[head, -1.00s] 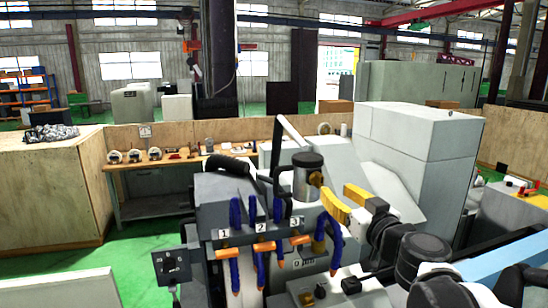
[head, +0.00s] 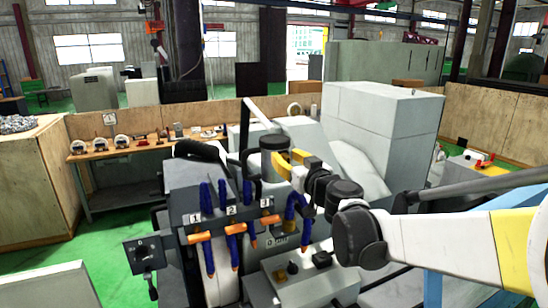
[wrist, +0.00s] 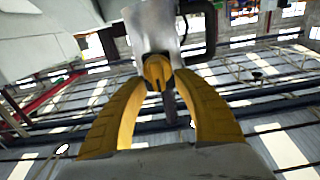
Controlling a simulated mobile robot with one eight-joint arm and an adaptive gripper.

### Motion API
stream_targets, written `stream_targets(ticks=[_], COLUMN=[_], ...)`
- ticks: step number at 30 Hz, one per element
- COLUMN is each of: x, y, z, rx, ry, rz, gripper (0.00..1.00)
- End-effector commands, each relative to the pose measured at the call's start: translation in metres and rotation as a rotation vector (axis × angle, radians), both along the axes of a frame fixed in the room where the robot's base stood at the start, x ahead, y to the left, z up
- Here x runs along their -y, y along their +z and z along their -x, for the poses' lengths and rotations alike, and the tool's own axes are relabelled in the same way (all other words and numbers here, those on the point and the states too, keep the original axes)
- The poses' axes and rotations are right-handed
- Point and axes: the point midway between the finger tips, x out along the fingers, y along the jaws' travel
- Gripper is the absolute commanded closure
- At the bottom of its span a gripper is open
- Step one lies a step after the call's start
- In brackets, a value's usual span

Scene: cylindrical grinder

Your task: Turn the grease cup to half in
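The grease cup (wrist: 155,70) seems to be the small brass-coloured knob with a dark slot on the side of a grey metal cylinder (wrist: 150,25). In the head view the cylinder (head: 270,143) stands upright on the grinder, and my gripper hides the knob. My gripper (wrist: 160,78) has two curved yellow fingers, one on each side of the knob, with tips close to it. I cannot tell whether they touch it. In the head view my gripper (head: 284,158) reaches the cylinder from the right. The fingers are apart.
Blue hoses (head: 207,197) with orange valves hang at the grinder's front, by labels 1, 2 and 3. A control box (head: 305,270) stands in front. A large grey cabinet (head: 372,115) is behind right.

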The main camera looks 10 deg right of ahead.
Motion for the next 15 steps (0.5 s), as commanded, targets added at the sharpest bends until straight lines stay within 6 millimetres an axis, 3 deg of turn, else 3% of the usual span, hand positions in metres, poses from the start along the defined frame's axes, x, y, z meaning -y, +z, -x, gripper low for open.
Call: stream_targets(ticks=[2, 5, 15], x=[0.0, 0.0001, 0.0002], y=[0.0, 0.0, -0.0001], z=[0.0002, 0.0002, 0.0002], rx=[0.0, 0.0, -0.002], ry=[0.0, 0.0, 0.0], rz=[0.0, 0.0, -0.008], gripper=[0.68, 0.99, 1.0])
